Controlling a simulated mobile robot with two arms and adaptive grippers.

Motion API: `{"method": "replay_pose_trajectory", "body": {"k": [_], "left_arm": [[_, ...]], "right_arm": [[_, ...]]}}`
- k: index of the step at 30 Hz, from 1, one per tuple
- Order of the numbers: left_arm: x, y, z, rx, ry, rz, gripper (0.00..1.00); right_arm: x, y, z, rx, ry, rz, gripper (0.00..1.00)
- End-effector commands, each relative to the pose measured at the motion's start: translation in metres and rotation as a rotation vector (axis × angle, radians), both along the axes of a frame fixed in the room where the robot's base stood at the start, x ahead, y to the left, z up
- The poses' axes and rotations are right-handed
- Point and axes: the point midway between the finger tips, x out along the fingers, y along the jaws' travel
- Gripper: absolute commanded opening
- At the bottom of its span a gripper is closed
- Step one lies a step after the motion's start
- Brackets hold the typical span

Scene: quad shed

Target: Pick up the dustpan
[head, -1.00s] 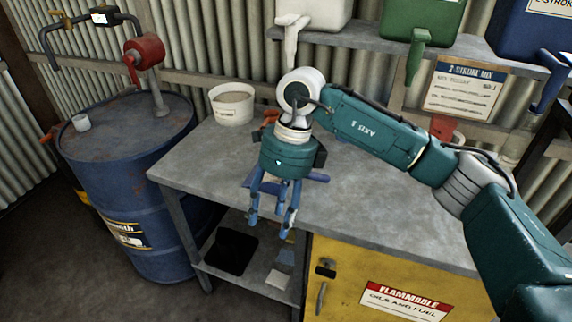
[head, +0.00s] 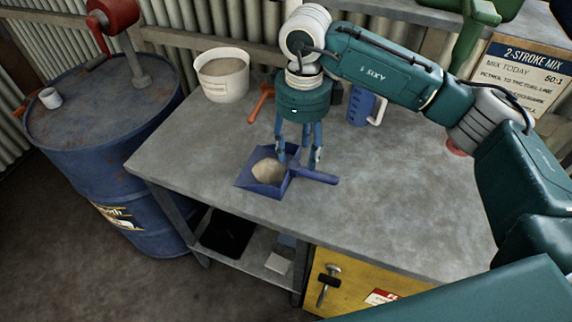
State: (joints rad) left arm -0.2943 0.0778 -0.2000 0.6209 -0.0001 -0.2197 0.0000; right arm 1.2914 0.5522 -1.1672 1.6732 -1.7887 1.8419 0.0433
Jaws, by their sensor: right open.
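The blue dustpan (head: 245,181) lies on the grey workbench (head: 390,215) near its front edge, with a pale heap (head: 269,171) in its pan. Its handle (head: 318,176) points right. My right gripper (head: 299,163) points down over the dustpan, where the pan meets the handle. Its blue fingers are apart, with nothing visibly held. Whether the fingertips touch the dustpan I cannot tell. My left gripper is not in view.
A blue drum (head: 85,120) is left of the bench.

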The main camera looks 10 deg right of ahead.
Motion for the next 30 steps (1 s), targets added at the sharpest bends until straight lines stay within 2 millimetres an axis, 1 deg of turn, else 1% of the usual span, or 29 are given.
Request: {"method": "replay_pose_trajectory", "body": {"k": [1,3,6,8,10,13,15,17,20,25,26,27,29,30], "left_arm": [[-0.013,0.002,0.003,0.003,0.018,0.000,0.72],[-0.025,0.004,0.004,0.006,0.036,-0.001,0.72],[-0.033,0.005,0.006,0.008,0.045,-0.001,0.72],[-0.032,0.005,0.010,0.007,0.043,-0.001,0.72],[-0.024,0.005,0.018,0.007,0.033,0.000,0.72],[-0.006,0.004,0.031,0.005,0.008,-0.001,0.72],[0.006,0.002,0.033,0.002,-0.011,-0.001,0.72],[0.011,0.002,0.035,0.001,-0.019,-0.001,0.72],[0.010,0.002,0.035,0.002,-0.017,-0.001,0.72],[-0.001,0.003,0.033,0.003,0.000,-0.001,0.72],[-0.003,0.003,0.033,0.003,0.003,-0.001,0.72],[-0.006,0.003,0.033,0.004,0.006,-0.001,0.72],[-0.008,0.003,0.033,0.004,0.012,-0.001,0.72],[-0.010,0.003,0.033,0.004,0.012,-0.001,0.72]], "right_arm": [[0.000,-0.001,-0.006,-0.001,0.003,-0.002,0.50],[0.000,-0.001,-0.013,0.000,0.001,-0.002,0.50],[0.000,-0.001,-0.020,-0.002,0.001,-0.002,0.50],[0.000,-0.001,-0.024,-0.001,0.003,-0.001,0.50],[0.000,-0.001,-0.032,-0.002,0.005,-0.001,0.50],[0.001,0.000,-0.047,0.000,0.005,-0.002,0.50],[0.001,0.000,-0.059,0.000,0.004,-0.001,0.50],[0.002,0.000,-0.065,0.000,0.002,0.000,0.50],[0.002,0.000,-0.071,0.000,0.000,0.000,0.50],[0.002,0.000,-0.072,0.000,-0.001,0.000,0.50],[0.002,0.000,-0.071,0.000,-0.001,0.000,0.48],[0.002,0.000,-0.071,0.000,-0.001,0.000,0.40],[0.002,0.000,-0.071,0.001,-0.001,0.000,0.28],[0.002,0.000,-0.071,0.001,-0.001,0.000,0.20]]}}
